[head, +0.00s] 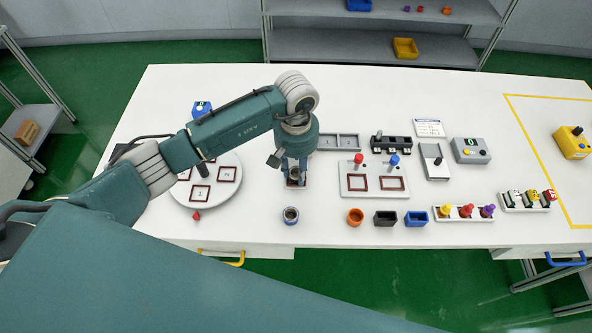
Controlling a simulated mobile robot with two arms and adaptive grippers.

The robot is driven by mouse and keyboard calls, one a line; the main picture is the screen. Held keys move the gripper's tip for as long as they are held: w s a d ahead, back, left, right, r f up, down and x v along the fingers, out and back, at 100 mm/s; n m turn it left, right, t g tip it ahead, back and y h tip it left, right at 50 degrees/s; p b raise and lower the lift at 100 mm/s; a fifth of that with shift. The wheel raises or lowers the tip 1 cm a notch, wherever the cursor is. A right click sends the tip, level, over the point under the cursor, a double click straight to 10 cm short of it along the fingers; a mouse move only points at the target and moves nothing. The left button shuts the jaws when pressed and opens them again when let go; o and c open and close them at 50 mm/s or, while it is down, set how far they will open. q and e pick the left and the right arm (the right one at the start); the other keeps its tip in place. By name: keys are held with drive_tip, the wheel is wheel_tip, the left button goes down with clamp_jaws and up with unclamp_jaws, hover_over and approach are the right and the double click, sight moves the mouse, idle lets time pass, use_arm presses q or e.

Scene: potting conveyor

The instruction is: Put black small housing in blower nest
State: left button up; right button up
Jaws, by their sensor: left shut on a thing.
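My left gripper (294,175) points down over the middle of the white table. It is shut on a small dark housing (295,172), mostly hidden between the fingers. A black square housing (385,218) stands in the front row, apart from the gripper. My right gripper is not in view.
A round white turntable (233,192) with red-edged nests lies left. A plate (350,193) with two red-edged nests lies right, behind an orange cup (355,216) and a blue square housing (416,218).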

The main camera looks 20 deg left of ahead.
use_arm(q)
drive_tip(key=shift+s+f, duration=0.4)
drive_tip(key=shift+f, duration=0.2)
drive_tip(key=o, duration=0.9)
drive_tip(key=shift+o, duration=0.2)
drive_tip(key=shift+w+f, duration=0.1)
wheel_tip(320, 180, up, 13)
drive_tip(key=shift+w+f, duration=0.15)
drive_tip(key=shift+w, duration=0.1)
